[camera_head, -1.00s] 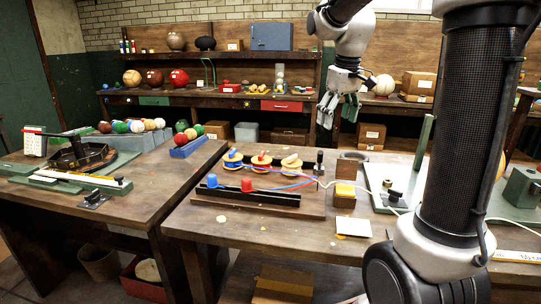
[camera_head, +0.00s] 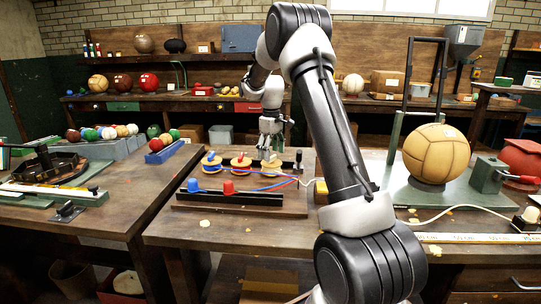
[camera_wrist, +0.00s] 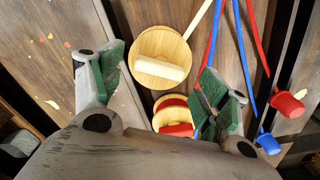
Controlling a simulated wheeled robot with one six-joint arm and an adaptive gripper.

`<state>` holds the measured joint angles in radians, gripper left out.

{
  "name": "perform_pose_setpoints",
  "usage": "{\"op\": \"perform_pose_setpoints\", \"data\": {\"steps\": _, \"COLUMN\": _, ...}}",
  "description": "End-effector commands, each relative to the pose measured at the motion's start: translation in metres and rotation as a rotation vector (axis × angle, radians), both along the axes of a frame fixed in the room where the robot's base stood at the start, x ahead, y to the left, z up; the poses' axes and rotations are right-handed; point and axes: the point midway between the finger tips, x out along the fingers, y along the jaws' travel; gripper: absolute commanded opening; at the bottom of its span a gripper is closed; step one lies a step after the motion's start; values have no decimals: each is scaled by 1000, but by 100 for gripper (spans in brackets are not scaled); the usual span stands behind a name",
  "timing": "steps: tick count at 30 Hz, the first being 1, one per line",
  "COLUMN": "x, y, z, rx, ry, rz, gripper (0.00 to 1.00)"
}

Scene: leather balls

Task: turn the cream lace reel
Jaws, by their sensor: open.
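The cream lace reel is a round wooden disc with a cream bar-shaped handle. It sits at the right end of the row of reels in the head view (camera_head: 272,167) and near the top middle in the wrist view (camera_wrist: 157,68). My gripper (camera_head: 271,148) is above the cream reel, pointing down. In the wrist view its green-padded fingers (camera_wrist: 158,80) are spread wide and empty, one on each side of the reels and apart from the cream handle. The red-handled reel (camera_wrist: 172,112) lies just below the cream one. The blue-handled reel (camera_head: 211,162) is at the left end.
Red and blue laces run beside the reels to a red plug (camera_head: 228,188) and a blue plug (camera_head: 193,185) on a black rail. A cream lace leads off the cream reel. A tan ball (camera_head: 436,153) sits on a green stand to the right.

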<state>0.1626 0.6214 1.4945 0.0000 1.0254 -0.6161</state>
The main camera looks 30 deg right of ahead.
Motion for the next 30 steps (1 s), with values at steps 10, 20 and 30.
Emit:
{"op": "perform_pose_setpoints", "data": {"steps": 10, "x": 0, "y": 0, "z": -13, "rx": 0, "ry": 0, "rz": 0, "gripper": 75}}
{"op": "perform_pose_setpoints", "data": {"steps": 20, "x": 0, "y": 0, "z": -13, "rx": 0, "ry": 0, "rz": 0, "gripper": 30}}
{"op": "perform_pose_setpoints", "data": {"steps": 30, "x": 0, "y": 0, "z": -13, "rx": 0, "ry": 0, "rz": -35, "gripper": 30}}
